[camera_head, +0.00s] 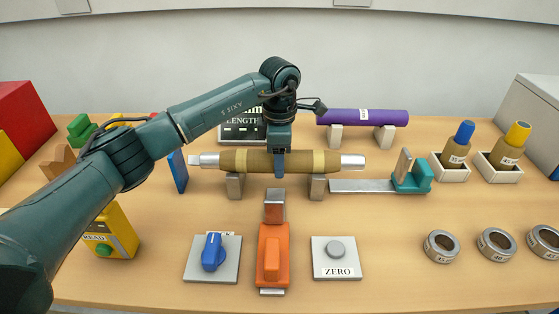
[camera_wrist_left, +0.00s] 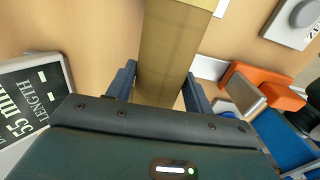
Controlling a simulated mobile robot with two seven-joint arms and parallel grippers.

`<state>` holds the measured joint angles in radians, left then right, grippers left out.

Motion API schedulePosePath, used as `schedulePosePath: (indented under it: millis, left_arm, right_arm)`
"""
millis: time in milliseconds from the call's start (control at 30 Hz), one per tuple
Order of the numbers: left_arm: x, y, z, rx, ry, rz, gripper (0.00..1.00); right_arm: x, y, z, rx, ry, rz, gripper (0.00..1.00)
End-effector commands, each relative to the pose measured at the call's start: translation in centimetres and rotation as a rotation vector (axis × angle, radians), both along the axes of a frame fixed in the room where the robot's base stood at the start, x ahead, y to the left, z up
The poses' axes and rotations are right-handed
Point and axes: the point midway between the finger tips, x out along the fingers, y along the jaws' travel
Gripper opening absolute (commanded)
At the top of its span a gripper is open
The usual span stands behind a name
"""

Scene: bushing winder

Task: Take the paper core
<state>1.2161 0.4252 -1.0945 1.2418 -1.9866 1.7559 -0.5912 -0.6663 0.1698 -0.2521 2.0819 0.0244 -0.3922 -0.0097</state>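A brown roll with paler bands (camera_head: 240,159), which looks like the paper core, lies level on two grey supports, with pale metal ends sticking out at both sides. In the left wrist view the brown roll (camera_wrist_left: 172,55) runs up between my fingers. My left gripper (camera_head: 280,165) reaches down over the roll's middle, one blue finger in front of it. In the wrist view the fingers of my left gripper (camera_wrist_left: 160,85) stand either side of the roll, very close. I cannot tell whether they press on it. My right gripper is not in view.
A purple roll (camera_head: 368,117) rests on blocks behind. A dark length display (camera_head: 243,130) stands behind my wrist. In front are an orange device (camera_head: 272,256), a blue-knob plate (camera_head: 213,258) and a ZERO button plate (camera_head: 336,258). A teal slider (camera_head: 412,178) sits right; grey rings (camera_head: 441,246) lie front right.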

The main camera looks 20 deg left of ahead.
Motion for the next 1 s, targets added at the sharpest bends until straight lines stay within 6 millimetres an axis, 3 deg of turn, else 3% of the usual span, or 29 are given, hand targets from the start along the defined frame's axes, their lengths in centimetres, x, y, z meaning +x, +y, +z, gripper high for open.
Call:
schedulePosePath:
  millis: [600, 1000]
  left_arm:
    - [0.0, 0.0, 0.1, 0.000, 0.000, 0.000, 0.01]
    - [0.2, 0.0, 1.0, -0.002, -0.008, -0.001, 0.00]
  right_arm:
    - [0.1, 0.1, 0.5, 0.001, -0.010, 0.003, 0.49]
    - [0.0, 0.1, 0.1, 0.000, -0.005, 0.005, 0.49]
